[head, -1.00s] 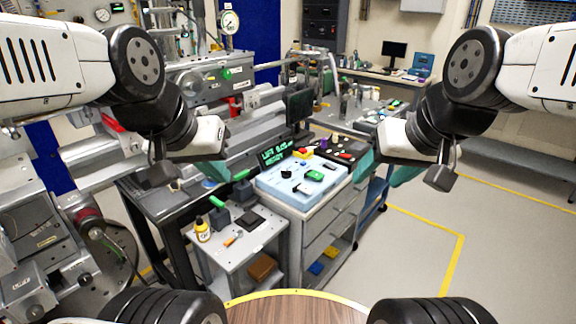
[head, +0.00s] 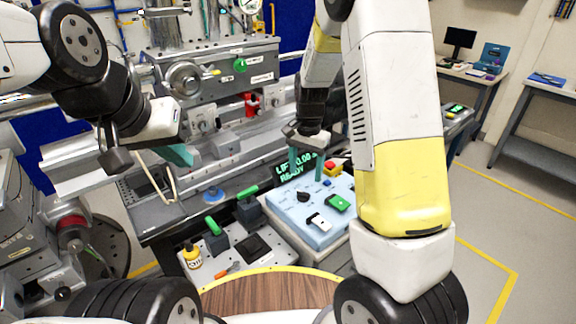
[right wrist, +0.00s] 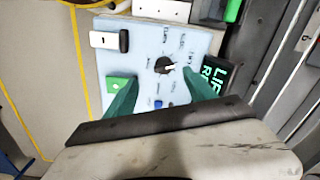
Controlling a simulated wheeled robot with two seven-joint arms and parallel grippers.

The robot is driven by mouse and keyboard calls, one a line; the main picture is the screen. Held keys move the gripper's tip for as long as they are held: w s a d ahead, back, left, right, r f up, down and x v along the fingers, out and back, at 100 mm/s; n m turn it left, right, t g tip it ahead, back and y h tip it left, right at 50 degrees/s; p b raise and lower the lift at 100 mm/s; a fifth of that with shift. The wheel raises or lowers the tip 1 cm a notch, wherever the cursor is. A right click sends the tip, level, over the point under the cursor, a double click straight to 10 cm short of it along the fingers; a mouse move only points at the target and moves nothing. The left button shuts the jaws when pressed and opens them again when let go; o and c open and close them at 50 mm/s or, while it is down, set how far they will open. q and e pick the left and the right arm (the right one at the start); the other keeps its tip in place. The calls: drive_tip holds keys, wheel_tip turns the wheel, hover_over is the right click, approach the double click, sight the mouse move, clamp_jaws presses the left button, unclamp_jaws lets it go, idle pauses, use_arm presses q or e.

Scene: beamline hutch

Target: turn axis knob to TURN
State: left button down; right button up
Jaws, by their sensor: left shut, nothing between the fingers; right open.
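The black axis knob (head: 303,197) sits on the pale blue control panel (head: 328,238); in the right wrist view the knob (right wrist: 164,65) has a white pointer mark, and printed labels too small to read surround it. My right gripper (head: 306,172) is open and points down over the panel, behind and above the knob in the head view. In the right wrist view its green fingers (right wrist: 158,86) lie either side of the line to the knob, apart from it. My left gripper (head: 182,155) is shut and empty, up at the left, away from the panel.
A green display (head: 295,166) stands behind the panel. A green rocker (head: 338,203), a white switch (head: 319,222) and red and blue buttons share the panel. My right arm hides the panel's right side.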

sight(303, 193)
drive_tip(key=shift+w+a+f, duration=0.15)
drive_tip(key=shift+w+f, duration=0.35)
drive_tip(key=shift+f, duration=0.05)
drive_tip(key=shift+w+f, duration=0.15)
drive_tip(key=shift+f, duration=0.15)
wheel_tip(303, 193, down, 7)
drive_tip(key=shift+f, duration=0.15)
drive_tip(key=c, duration=1.4)
